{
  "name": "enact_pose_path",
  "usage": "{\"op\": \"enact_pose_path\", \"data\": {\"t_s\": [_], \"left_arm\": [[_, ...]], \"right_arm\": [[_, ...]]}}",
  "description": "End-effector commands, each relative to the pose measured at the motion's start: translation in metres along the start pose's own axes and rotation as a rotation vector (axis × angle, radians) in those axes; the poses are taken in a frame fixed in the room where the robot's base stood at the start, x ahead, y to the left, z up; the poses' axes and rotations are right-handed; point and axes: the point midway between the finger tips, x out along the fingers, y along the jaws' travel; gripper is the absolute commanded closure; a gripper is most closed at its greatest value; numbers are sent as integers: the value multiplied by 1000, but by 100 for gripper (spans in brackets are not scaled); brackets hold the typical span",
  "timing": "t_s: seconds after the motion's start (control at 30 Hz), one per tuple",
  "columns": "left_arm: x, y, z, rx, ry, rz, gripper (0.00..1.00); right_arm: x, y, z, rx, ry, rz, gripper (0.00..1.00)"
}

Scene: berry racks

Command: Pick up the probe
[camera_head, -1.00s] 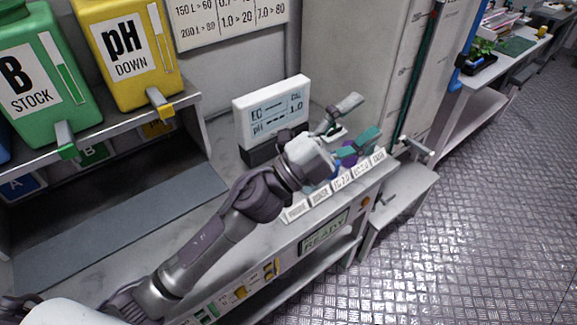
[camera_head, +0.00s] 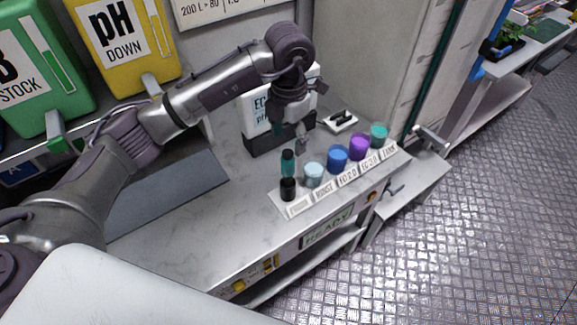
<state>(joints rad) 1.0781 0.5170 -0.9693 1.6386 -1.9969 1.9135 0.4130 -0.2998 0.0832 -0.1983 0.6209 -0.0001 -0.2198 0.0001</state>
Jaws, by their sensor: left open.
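The probe (camera_head: 287,163) stands upright in the head view, with a teal upper part and a black lower part. It is at the left end of a row of cups, behind a white label strip. My left gripper (camera_head: 291,141) points down just behind and above the probe's top, with its fingers open. One finger looks grey and the other dark teal. I cannot tell whether a finger touches the probe. My right gripper does not show.
Cups stand right of the probe: pale blue (camera_head: 314,174), blue (camera_head: 337,158), purple (camera_head: 359,147) and teal (camera_head: 379,134). A white meter (camera_head: 257,112) stands behind, partly hidden by my arm. The grey counter (camera_head: 205,225) is clear at front left.

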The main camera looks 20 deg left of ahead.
Motion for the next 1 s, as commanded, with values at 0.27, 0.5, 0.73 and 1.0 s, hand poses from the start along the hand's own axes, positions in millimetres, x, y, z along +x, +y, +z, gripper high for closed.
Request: {"op": "enact_pose_path", "data": {"t_s": [0.27, 0.5, 0.73, 1.0], "left_arm": [[44, -1, 0, 2, 0, -4, 36], [61, -4, -5, 2, 3, -5, 36], [95, -7, -8, 1, 1, -5, 36], [103, -6, -7, 3, -3, -3, 36]], "right_arm": [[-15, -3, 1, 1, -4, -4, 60], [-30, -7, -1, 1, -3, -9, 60], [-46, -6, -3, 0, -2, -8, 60], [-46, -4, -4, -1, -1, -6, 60]]}}
